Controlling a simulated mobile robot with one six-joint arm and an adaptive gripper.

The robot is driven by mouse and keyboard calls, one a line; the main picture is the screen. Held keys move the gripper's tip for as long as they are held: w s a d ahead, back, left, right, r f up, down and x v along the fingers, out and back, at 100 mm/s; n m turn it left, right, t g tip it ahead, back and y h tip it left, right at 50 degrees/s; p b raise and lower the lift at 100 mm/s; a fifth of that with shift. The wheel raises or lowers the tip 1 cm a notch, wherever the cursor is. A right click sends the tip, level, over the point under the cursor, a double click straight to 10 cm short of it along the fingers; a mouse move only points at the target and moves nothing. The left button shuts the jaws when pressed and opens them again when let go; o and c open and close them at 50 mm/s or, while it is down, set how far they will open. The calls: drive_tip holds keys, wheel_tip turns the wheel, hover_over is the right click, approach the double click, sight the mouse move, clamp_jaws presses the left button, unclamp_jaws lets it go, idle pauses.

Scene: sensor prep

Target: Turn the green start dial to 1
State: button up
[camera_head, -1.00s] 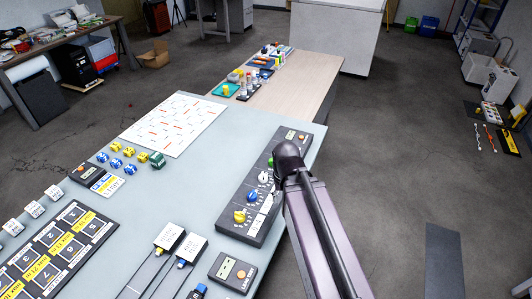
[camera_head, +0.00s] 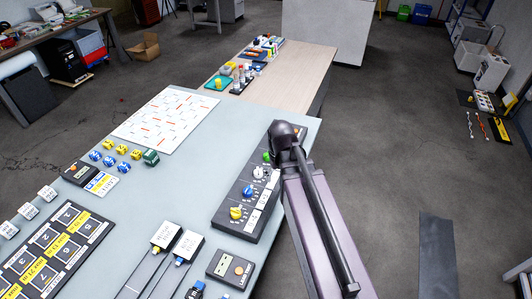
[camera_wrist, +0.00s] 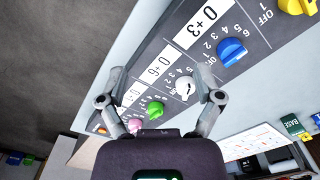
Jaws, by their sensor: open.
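The green dial (camera_head: 267,156) is on the dark control panel (camera_head: 224,222), towards its far end, just left of my arm. It also shows in the wrist view (camera_wrist: 155,110), in a row with a white dial (camera_wrist: 185,88) and a blue dial (camera_wrist: 231,50). My gripper (camera_wrist: 158,76) is open over this row, its fingers spread on either side of the green and white dials. I see no finger touching the green dial. In the head view my arm hides the gripper and part of the panel's far end. Which number the green dial points to cannot be read.
A yellow dial (camera_head: 236,213) sits at the panel's near end. A white marked sheet (camera_head: 165,120) lies left on the grey table. The floor right of the table is largely clear.

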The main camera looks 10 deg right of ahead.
sight(267, 153)
drive_tip(key=w+r+n+p, duration=0.2)
drive_tip(key=w+r, duration=0.1)
drive_tip(key=w, duration=0.6)
drive_tip(key=w+r+n+p, duration=0.3)
drive_tip(key=w, duration=0.6)
drive_tip(key=shift+n, duration=0.3)
drive_tip(key=shift+f, duration=0.15)
wheel_tip(267, 153, down, 13)
drive_tip(key=b, duration=1.3)
drive_tip(key=shift+w+f, duration=0.1)
drive_tip(key=shift+f, duration=0.1)
drive_tip(key=c, duration=1.2)
